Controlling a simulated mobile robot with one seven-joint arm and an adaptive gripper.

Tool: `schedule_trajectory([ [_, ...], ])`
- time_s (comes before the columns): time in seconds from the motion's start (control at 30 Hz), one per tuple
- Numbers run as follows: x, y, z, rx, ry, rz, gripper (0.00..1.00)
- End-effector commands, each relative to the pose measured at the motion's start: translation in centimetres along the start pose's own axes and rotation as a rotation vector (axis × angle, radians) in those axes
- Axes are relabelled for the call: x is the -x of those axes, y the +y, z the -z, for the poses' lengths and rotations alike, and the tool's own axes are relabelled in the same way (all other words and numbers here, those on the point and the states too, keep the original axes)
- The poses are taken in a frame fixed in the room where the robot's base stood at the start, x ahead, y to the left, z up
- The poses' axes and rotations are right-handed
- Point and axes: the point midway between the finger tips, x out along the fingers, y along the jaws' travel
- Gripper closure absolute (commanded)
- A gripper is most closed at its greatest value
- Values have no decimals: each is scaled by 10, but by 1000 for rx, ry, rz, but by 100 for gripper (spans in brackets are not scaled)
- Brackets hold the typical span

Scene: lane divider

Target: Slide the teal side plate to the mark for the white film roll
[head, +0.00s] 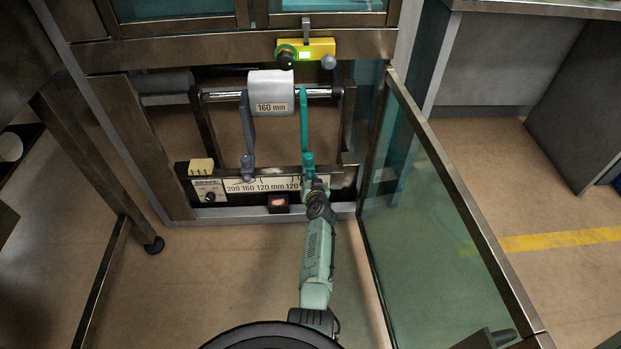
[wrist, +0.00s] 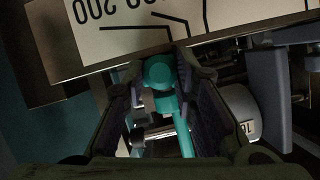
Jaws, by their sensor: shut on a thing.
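The white film roll (head: 270,88), labelled 160 mm, sits on a metal spindle in the open machine bay. The teal side plate (head: 304,122) stands just right of the roll, with a narrow gap seeming to show between them. A grey side plate (head: 247,128) stands at the roll's left. My gripper (head: 314,186) is at the foot of the teal plate. In the wrist view my gripper (wrist: 158,78) is shut on the teal plate's round knob (wrist: 160,70). The scale strip (head: 265,184) reads 200 160 120 mm 120; its right part is hidden behind my gripper.
A glass door (head: 430,200) stands open close to the right of my arm. A yellow box with a green light (head: 318,49) hangs above the spindle. A brake panel (head: 208,190) and a red button (head: 278,202) are low on the frame. The floor in front is clear.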

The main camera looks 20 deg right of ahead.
Motion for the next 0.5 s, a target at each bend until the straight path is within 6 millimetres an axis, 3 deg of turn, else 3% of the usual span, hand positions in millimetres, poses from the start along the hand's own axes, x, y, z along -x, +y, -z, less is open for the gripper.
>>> schedule_trajectory([
  [0.1, -2, -15, -3, 2, 0, 6, 100],
  [0.37, -2, -16, -3, 2, 0, 5, 100],
  [0.4, -2, -16, -3, 2, 0, 5, 72],
  [0.5, -2, -15, -3, 2, 0, 4, 65],
])
